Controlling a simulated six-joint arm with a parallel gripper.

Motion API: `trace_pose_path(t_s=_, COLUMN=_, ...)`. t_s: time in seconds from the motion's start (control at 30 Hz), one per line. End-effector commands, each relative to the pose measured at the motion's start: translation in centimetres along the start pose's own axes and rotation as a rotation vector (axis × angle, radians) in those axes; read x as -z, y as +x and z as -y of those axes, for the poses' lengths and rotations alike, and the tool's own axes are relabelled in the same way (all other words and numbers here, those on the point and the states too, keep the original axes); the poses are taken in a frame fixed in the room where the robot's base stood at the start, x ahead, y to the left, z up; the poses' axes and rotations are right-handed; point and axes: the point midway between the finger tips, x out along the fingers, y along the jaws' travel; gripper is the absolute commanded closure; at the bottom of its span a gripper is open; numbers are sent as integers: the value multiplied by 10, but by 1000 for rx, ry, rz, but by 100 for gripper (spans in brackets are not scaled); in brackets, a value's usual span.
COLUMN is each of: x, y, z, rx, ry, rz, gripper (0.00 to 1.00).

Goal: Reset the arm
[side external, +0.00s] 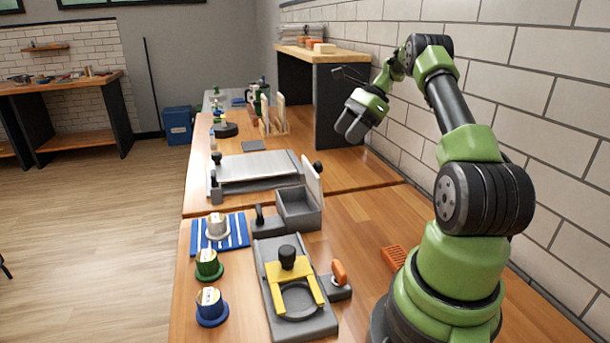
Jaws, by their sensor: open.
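My green and grey arm stands at the right of the wooden table (365,235), on its base near the front right. My gripper (350,127) hangs in the air over the back part of the table, in front of the dark shelf unit. It points down and to the left. Its grey fingers are small in this view, and I see nothing held between them. It appears clear of the objects on the table.
A grey fixture with a yellow fork (290,277) lies at the front. A grey bin (299,212), a flat metal plate (257,168), a blue striped mat (239,231), and green (207,268) and blue (212,313) round holders stand nearby. A raised shelf (322,55) is behind the gripper.

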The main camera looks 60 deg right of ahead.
Motion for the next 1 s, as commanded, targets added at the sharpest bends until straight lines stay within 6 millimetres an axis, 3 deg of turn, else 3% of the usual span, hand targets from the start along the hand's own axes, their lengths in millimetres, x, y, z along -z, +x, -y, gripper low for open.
trace_pose_path(t_s=0.13, x=-25, y=-2, z=-3, rx=-6, ry=-84, rz=-30, gripper=46)
trace_pose_path(t_s=0.27, x=-80, y=-5, z=-19, rx=-21, ry=-288, rz=-98, gripper=46)
trace_pose_path(t_s=0.4, x=-146, y=-6, z=-58, rx=-36, ry=-584, rz=-180, gripper=46)
trace_pose_path(t_s=0.6, x=-210, y=-8, z=-134, rx=-37, ry=-1013, rz=-270, gripper=46)
trace_pose_path(t_s=0.8, x=-234, y=-10, z=-219, rx=-7, ry=-1447, rz=-326, gripper=46)
trace_pose_path(t_s=1.0, x=-223, y=-8, z=-288, rx=53, ry=-1833, rz=-350, gripper=46)
